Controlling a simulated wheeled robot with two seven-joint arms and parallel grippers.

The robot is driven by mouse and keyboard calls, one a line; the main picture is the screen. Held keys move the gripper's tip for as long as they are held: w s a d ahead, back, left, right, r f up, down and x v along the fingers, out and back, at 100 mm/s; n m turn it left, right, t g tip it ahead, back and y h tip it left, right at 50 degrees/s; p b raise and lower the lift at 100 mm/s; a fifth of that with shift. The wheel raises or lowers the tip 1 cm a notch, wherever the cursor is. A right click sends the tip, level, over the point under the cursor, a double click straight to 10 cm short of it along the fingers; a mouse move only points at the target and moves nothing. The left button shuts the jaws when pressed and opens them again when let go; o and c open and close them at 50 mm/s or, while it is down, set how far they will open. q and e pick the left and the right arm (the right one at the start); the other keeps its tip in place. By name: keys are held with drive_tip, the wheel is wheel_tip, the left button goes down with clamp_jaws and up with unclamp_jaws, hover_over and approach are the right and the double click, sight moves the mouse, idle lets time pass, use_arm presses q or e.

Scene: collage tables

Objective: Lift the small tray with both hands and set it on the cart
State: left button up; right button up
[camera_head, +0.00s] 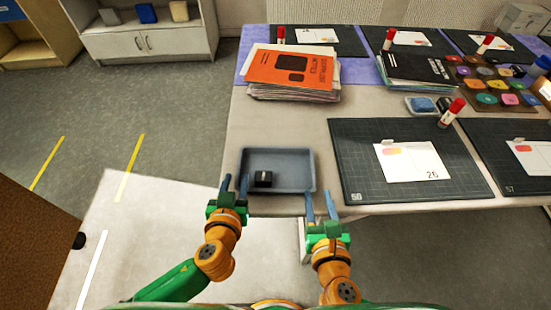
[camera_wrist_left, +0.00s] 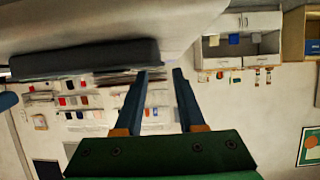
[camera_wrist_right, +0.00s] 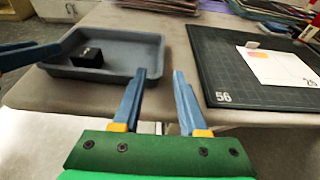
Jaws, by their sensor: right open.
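The small tray (camera_head: 304,189) is blue-grey and shallow, and lies level at the table's near left edge. A small black box (camera_head: 263,179) sits in it; the box also shows in the right wrist view (camera_wrist_right: 88,57). My left gripper (camera_head: 234,183) is open at the tray's near left corner. In the left wrist view its fingers (camera_wrist_left: 166,71) are apart near the tray (camera_wrist_left: 85,60); I cannot tell if they touch it. My right gripper (camera_head: 320,206) is open and empty near the tray's near right corner, clear of its wall. I cannot clearly make out the cart.
A dark cutting mat (camera_head: 357,185) with a white card (camera_head: 411,161) lies right of the tray. A stack of papers and orange booklets (camera_head: 293,70) stands behind it. A brown panel (camera_head: 25,245) is at the lower left. Floor left of the table is open.

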sight(311, 168)
use_arm(q)
drive_tip(key=shift+s+r, duration=0.15)
drive_tip(key=shift+s, duration=0.25)
use_arm(e)
drive_tip(key=shift+s+r, duration=0.15)
drive_tip(key=shift+s, duration=0.25)
use_arm(q)
drive_tip(key=x, duration=0.7)
drive_tip(key=shift+w, duration=0.2)
use_arm(e)
drive_tip(key=x, duration=1.2)
drive_tip(key=shift+w, duration=0.1)
use_arm(q)
clamp_jaws()
use_arm(e)
clamp_jaws()
